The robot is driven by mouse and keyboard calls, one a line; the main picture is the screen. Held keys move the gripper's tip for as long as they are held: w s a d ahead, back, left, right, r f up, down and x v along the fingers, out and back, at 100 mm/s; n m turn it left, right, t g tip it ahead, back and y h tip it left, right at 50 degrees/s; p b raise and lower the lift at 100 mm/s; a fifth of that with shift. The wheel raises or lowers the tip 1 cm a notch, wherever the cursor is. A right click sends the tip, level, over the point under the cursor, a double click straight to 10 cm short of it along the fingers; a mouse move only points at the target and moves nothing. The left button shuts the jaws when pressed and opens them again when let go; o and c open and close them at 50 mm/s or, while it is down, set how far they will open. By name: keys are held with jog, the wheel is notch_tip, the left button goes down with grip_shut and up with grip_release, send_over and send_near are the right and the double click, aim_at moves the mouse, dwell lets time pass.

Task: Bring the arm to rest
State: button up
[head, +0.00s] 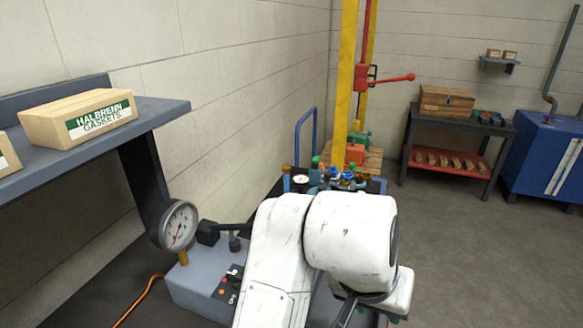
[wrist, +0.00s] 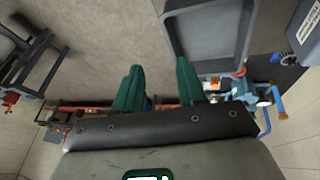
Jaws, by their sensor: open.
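My white arm fills the lower middle of the head view, bent in front of a grey bench unit (head: 195,285). Its lower end runs to the bottom edge, and the gripper's fingers cannot be made out there. In the wrist view my gripper (wrist: 158,85) shows two green fingers standing apart with nothing between them. A grey tray (wrist: 212,75) lies beyond and to the right of the fingers, apart from them as far as I can tell.
A pressure gauge (head: 178,225) stands left of my arm. A shelf (head: 100,128) with a gasket box (head: 80,117) is on the left wall. Coloured valves (head: 345,178) cluster behind the arm. Open floor (head: 450,250) lies right, before a workbench (head: 460,125) and blue cabinet (head: 545,160).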

jog(key=d+f+n+t+h, duration=0.1)
jog(key=d+f, duration=0.2)
jog(key=d, duration=0.4)
jog(key=d+f+t+h, duration=0.1)
jog(key=d+f, duration=0.2)
jog(key=d, duration=0.3)
jog(key=s+d+f+n, duration=0.2)
jog(key=s+d+f, duration=0.2)
jog(key=d+f, duration=0.2)
jog(key=s+a+f+n+g+y, duration=0.1)
jog(key=s+a+f+y, duration=0.1)
jog(key=s+f, duration=0.5)
jog(key=s+a+f+n+g+y, duration=0.1)
jog(key=s+a+f+g+y, duration=0.1)
jog(key=s+f, duration=0.6)
jog(key=s+y, duration=0.1)
jog(key=s, duration=0.3)
jog(key=shift+a+g+y, duration=0.25)
jog(key=shift+g+y, duration=0.05)
jog(key=shift+f, duration=0.1)
